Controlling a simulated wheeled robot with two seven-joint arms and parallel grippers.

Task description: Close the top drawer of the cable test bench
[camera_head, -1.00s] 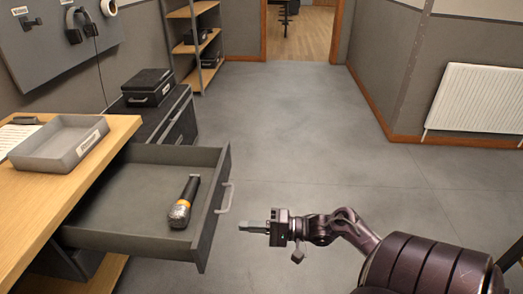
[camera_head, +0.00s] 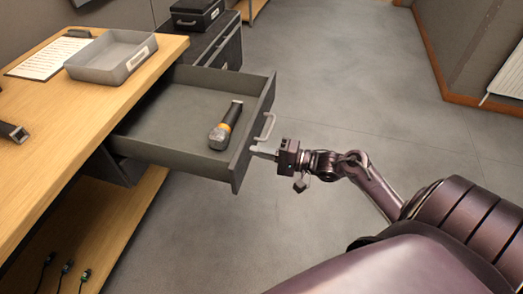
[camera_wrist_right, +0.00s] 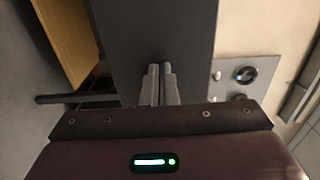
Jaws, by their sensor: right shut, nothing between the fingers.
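The top drawer (camera_head: 165,118) of the wooden-topped bench (camera_head: 85,118) is pulled open, its grey front (camera_head: 238,165) facing right. A pale handle (camera_head: 267,127) is on that front. My left gripper is not in view.
A grey tray (camera_head: 105,68) and a paper sheet (camera_head: 48,57) lie on the benchtop. Black cases (camera_head: 218,45) stand beyond the drawer. Cable ends (camera_head: 67,267) show on the lower shelf. Floor (camera_head: 350,90) is clear right of the drawer.

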